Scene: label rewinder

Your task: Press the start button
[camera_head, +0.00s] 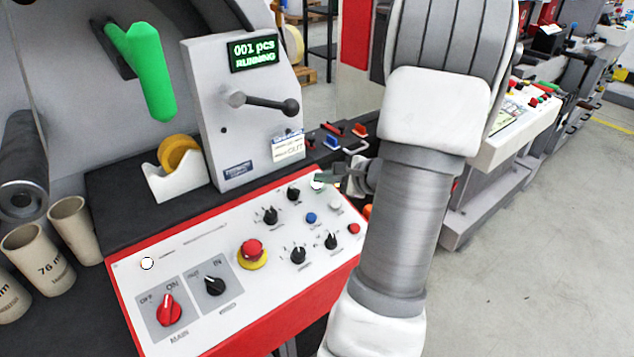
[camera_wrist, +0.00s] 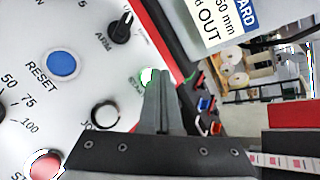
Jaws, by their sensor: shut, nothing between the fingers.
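The start button (camera_wrist: 148,76) shows as a bright white-green disc in the wrist view, next to a partly hidden label. The shut fingertips of my gripper (camera_wrist: 162,78) are at its right edge and cover part of it. In the head view the start button (camera_head: 317,183) glows pale at the far right of the panel, and my gripper (camera_head: 326,179) reaches it from the right. The fingers hold nothing. Whether they touch the button I cannot tell. The display (camera_head: 253,53) reads "001 pcs RUNNING".
Close by on the white control panel (camera_head: 205,262) are a blue reset button (camera_wrist: 61,64), a white jog button (camera_wrist: 105,115), a red stop button (camera_wrist: 45,165) and a black knob (camera_wrist: 122,27). A red emergency button (camera_head: 252,249) sits mid-panel. A black-knobbed lever (camera_head: 270,104) juts out above.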

